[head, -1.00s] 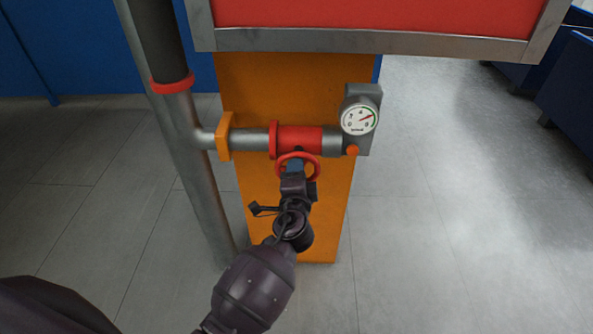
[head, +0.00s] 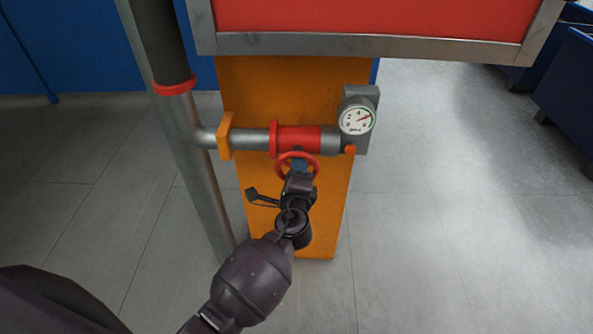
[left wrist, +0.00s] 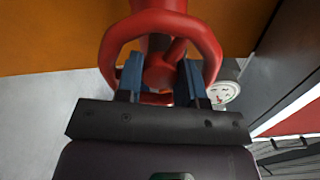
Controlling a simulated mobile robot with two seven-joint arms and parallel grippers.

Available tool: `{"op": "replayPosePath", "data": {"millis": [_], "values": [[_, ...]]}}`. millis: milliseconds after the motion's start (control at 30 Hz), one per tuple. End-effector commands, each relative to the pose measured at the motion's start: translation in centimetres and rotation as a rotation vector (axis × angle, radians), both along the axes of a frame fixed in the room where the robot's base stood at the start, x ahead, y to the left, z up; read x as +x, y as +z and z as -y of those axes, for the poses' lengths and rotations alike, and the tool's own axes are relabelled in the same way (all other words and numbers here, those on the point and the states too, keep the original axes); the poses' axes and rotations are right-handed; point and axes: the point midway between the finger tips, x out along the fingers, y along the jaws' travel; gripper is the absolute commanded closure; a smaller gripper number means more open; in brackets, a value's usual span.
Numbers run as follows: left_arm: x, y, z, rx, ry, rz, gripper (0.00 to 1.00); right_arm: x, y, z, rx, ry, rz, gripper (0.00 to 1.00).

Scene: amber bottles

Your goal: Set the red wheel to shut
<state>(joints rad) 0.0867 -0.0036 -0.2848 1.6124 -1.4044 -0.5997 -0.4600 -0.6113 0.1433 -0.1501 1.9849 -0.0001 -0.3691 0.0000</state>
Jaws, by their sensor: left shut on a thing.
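The red wheel (head: 314,172) is a ring on the front of a red valve body (head: 300,139) set in a grey pipe. My left gripper (head: 300,163) reaches it from below and in front. In the left wrist view the red wheel (left wrist: 214,52) fills the upper middle. The blue fingers of my left gripper (left wrist: 161,78) are inside its ring, one on each side of the red hub, and shut on the wheel. The far side of the wheel is partly hidden. My right gripper is not in view.
A round gauge (head: 356,120) with a red needle and green arc stands right of the valve. An orange post (head: 255,90) is behind it, and an upright grey pipe (head: 190,150) is on the left. A red panel (head: 370,15) overhangs above. The floor at right is clear.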

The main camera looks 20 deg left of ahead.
Motion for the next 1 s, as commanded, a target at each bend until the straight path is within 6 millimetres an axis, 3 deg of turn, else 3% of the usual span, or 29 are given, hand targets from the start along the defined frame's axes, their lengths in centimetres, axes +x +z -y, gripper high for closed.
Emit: {"op": "replayPosePath", "data": {"millis": [233,267,333,733,1000], "values": [[0.1,0.1,0.0,0.003,0.0,0.001,0.89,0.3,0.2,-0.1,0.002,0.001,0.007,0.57],[0.1,0.1,0.0,0.003,0.0,0.002,0.64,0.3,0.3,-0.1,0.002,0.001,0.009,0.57],[0.0,0.1,0.0,0.003,0.0,0.002,0.54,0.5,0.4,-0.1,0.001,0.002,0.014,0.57],[-0.7,0.0,0.2,0.0,-0.001,0.001,0.54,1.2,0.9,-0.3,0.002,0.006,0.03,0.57],[-5.0,-0.1,1.4,-0.001,-0.001,-0.001,0.54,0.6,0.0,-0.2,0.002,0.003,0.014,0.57]]}}
